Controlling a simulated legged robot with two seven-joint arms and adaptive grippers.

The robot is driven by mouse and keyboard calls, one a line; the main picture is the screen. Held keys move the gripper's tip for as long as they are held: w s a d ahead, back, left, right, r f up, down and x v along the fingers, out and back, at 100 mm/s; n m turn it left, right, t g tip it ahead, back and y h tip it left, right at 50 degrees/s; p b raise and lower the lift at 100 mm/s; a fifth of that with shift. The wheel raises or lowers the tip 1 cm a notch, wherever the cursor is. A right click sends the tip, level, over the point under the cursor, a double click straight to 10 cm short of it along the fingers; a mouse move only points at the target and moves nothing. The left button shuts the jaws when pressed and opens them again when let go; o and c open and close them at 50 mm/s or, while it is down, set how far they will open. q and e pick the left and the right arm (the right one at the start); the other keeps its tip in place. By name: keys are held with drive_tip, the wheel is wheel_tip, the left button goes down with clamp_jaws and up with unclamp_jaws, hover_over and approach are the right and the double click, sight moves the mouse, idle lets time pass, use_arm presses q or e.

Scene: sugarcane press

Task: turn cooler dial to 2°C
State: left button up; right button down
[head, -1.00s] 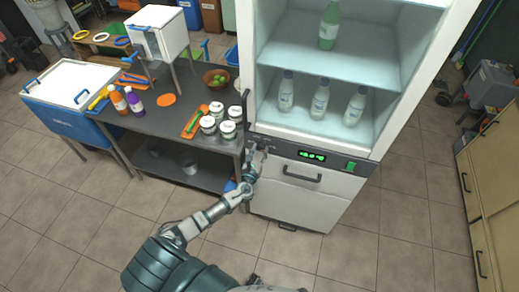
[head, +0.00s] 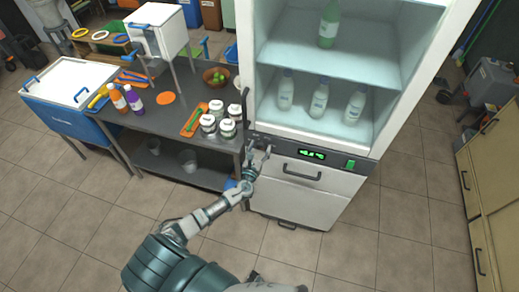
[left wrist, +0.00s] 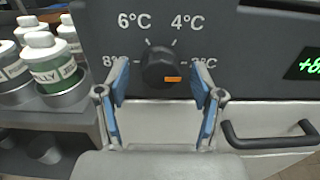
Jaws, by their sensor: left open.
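The cooler dial (left wrist: 158,66) is a black round knob on the dark panel, with an orange mark on its lower right part. Labels 6°C and 4°C stand above it, 8°C at its left. The label at its right is partly hidden by a finger and looks like 2°C. My left gripper (left wrist: 161,88) is open, its blue-padded fingers on either side of the dial; I cannot tell whether they touch it. In the head view, my left gripper (head: 261,152) is at the left end of the cooler's panel. My right gripper is not in view.
The cooler's green display (head: 312,154) is right of the dial; its digits are blurred. A drawer handle (left wrist: 270,135) sits low at the right. Bottles stand on the shelves above. At the left, a dark table (head: 175,125) holds several lidded jars (head: 227,129).

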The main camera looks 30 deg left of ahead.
use_arm(q)
drive_tip(key=shift+s, duration=0.1)
drive_tip(key=v, duration=1.1)
drive_tip(key=shift+s+d, duration=0.2)
drive_tip(key=shift+s, duration=0.2)
drive_tip(key=shift+f, duration=0.15)
